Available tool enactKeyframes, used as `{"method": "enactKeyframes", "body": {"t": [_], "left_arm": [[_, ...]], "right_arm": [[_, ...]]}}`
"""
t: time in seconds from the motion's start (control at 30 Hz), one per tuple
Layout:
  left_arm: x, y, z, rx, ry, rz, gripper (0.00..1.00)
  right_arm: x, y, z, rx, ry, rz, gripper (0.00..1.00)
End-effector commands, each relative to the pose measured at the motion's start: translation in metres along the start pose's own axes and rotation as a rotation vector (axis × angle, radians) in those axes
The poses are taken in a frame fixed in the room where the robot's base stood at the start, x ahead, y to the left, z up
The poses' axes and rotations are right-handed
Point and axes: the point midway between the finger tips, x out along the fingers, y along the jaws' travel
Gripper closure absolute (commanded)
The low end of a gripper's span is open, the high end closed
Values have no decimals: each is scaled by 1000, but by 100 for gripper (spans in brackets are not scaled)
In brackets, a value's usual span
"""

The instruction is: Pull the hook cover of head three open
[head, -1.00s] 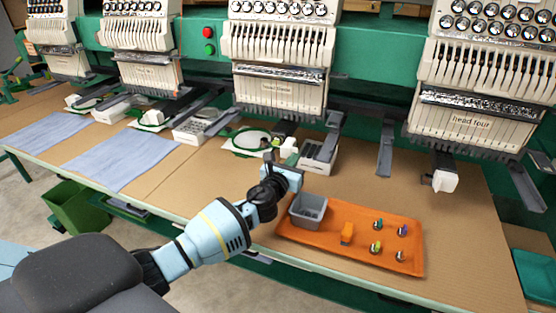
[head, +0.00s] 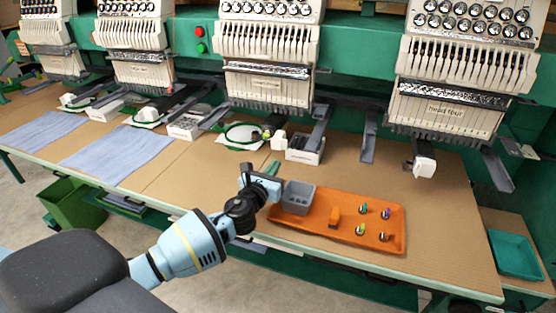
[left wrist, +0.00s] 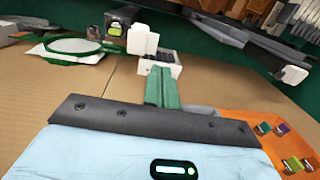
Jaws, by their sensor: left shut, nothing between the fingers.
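Head three (head: 265,88) is the third cream machine head from the left. Below it, the white hook cover (head: 278,141) stands out to the right of the dark hook housing. In the left wrist view the cover (left wrist: 143,39) is beside the housing (left wrist: 118,22), and a green bobbin (left wrist: 114,29) shows uncovered there, so the cover looks swung open. My left gripper (head: 274,167) is shut and empty, in front of the cover and apart from it. Its green fingers also show in the left wrist view (left wrist: 160,84). My right gripper is not in view.
An orange tray (head: 310,225) with a grey bin (head: 298,198) and small bobbins lies just right of my left gripper. A white box (head: 304,152) stands right of the cover. A green hoop (head: 243,134) lies left. Cardboard-coloured tabletop (head: 440,225) is clear at right.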

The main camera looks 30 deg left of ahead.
Motion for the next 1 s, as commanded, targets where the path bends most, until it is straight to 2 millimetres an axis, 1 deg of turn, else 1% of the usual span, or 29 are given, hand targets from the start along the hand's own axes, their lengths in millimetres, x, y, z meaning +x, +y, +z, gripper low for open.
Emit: {"method": "enactKeyframes", "body": {"t": [0.03, 0.1, 0.2, 0.33, 0.5, 1.0], "left_arm": [[-10, -2, 1, 0, -1, -3, 100], [-22, -2, 1, 0, 0, -2, 100], [-35, -4, 0, 0, 0, -2, 100], [-46, -5, -1, -1, 1, -1, 100], [-52, -5, 0, -1, 0, 0, 100], [-52, -5, -1, -1, 1, -1, 100]], "right_arm": [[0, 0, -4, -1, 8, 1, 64], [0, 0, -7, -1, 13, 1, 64], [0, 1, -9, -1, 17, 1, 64], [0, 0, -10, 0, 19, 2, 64], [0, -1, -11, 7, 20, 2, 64], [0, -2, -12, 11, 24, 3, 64]]}}
